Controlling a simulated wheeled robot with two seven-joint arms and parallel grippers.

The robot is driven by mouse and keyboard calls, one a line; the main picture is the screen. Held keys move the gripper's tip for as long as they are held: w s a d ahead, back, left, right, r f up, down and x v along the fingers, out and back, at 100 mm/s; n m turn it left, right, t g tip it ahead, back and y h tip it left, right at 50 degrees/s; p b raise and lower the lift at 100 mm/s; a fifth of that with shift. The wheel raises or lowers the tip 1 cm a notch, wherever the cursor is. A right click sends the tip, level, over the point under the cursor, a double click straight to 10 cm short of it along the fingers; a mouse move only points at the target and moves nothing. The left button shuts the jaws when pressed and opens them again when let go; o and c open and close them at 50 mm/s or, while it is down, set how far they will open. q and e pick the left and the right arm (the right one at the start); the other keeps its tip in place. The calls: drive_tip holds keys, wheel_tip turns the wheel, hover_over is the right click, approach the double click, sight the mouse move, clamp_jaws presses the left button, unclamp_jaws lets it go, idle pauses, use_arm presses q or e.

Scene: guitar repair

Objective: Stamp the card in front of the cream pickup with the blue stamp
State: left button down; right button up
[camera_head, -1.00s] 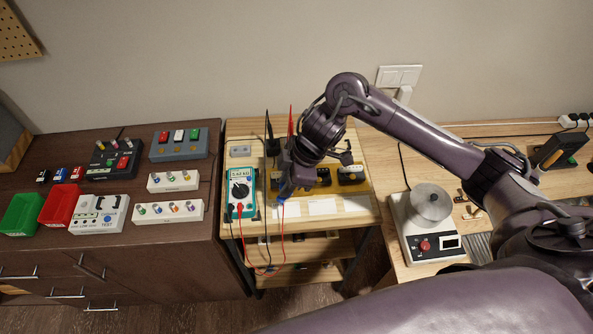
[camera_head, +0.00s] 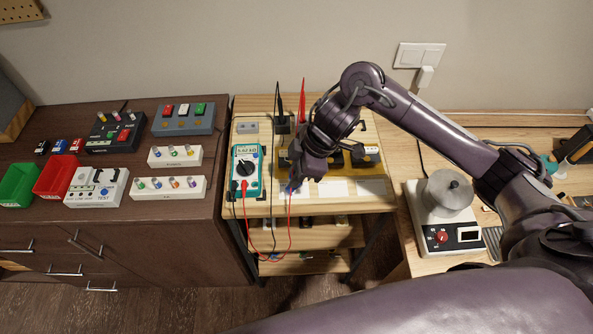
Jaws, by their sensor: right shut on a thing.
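My right gripper (camera_head: 296,181) hangs over the front of the small wooden bench (camera_head: 265,204). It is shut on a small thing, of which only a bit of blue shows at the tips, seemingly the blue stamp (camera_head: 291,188). Dark pickups (camera_head: 365,156) stand behind the cards; my gripper hides the left part of that row. I cannot make out the cream pickup. Contact between stamp and card cannot be told. My left gripper is out of view.
A teal multimeter (camera_head: 245,172) with red and black leads stands close left of my gripper. Upright probes (camera_head: 302,101) stand behind it. A dark cabinet (camera_head: 150,236) with bins and boxes is at left. A white device with a metal pot (camera_head: 448,194) stands at right.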

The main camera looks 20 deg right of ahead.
drive_tip(key=shift+f+b, duration=0.3)
drive_tip(key=shift+f, duration=0.25)
idle(0.9)
drive_tip(key=shift+s+f, duration=0.15)
idle(1.5)
drive_tip(key=shift+p, duration=0.3)
wheel_tip(320, 180, up, 7)
drive_tip(key=p, duration=0.8)
drive_tip(key=shift+r, duration=0.2)
drive_tip(key=shift+f, duration=0.1)
drive_tip(key=shift+w, duration=0.2)
